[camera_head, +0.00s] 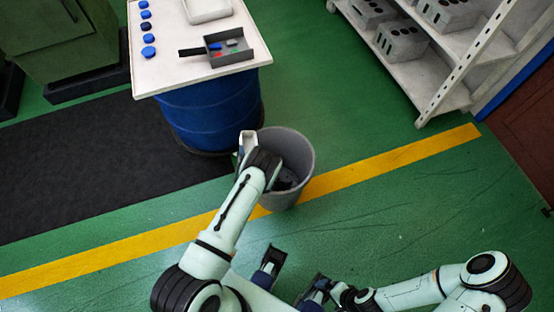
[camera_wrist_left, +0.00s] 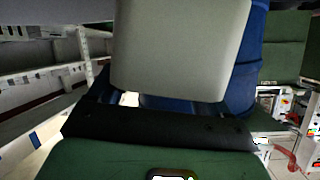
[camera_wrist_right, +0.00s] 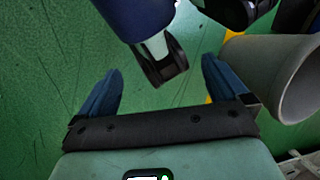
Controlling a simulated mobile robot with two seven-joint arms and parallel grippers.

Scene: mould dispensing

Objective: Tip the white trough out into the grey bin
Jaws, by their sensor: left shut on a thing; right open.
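The white trough (camera_head: 247,142) is held on edge at the left rim of the grey bin (camera_head: 299,150), tilted, with its hollow partly showing. My left gripper (camera_head: 256,154) is shut on the trough, and its wrist hides part of the trough and bin. In the left wrist view the trough (camera_wrist_left: 180,50) fills the upper middle as a pale wall between the fingers. I cannot tell whether anything is left in it. My right gripper (camera_head: 292,273) is open and empty, low and nearer me than the bin. The bin also shows in the right wrist view (camera_wrist_right: 268,75).
A white-topped table (camera_head: 173,78) on a blue drum (camera_head: 215,108) stands behind the bin. It bears blue round pieces (camera_head: 148,52), a grey tray (camera_head: 232,58) and a white container (camera_head: 207,8). A shelf rack (camera_head: 430,93) stands at right. Green floor is clear right of the bin.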

